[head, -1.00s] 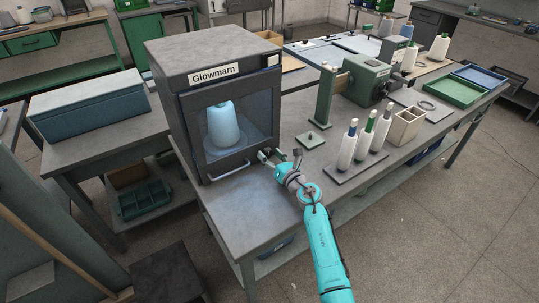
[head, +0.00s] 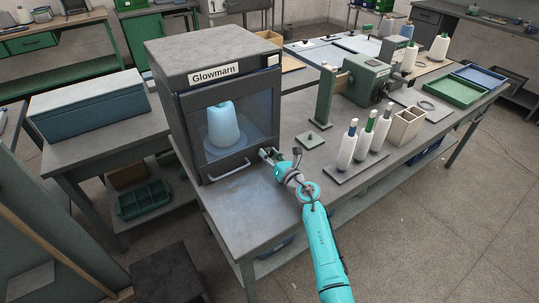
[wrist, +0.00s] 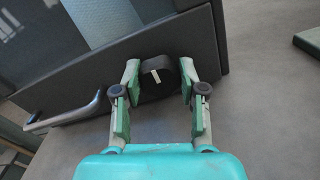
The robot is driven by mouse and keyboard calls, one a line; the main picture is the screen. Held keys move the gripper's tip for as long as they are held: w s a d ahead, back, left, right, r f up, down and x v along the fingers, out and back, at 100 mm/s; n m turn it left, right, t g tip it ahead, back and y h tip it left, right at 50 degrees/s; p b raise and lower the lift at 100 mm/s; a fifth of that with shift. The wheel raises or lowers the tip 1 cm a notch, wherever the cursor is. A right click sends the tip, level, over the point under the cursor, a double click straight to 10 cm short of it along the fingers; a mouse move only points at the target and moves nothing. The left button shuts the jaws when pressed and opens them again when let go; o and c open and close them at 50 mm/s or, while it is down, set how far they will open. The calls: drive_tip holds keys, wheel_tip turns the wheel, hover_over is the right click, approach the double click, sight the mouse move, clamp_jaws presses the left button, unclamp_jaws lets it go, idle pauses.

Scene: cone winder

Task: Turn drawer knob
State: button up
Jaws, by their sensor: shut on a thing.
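The knob (wrist: 157,78) is a dark round dial with a short white mark, low on the right of the cabinet's front face. In the wrist view my gripper (wrist: 159,72) has one finger on each side of the knob and is shut on it. In the head view my gripper (head: 267,154) reaches the lower right of the cabinet front and hides the knob. The dark cabinet (head: 188,120), labelled Glowmarn, has a window with a pale blue cone (head: 222,125) behind it. Its bar handle (head: 230,172) also shows in the wrist view (wrist: 66,115).
The grey bench top (head: 240,210) is clear in front of the cabinet. To the right stand a small green-grey plate (head: 310,140), a rack of several bobbins (head: 357,167), a beige box (head: 407,127) and a green winder (head: 365,82).

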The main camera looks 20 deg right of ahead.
drive_tip(key=m, duration=0.4)
drive_tip(key=shift+d+m, duration=0.1)
drive_tip(key=shift+m, duration=0.2)
drive_tip(key=m, duration=0.4)
drive_tip(key=shift+f, duration=0.15)
drive_tip(key=m, duration=0.5)
drive_tip(key=shift+d+f, duration=0.1)
drive_tip(key=shift+m, duration=1.8)
drive_tip(key=o, duration=1.2)
drive_tip(key=shift+c, duration=0.2)
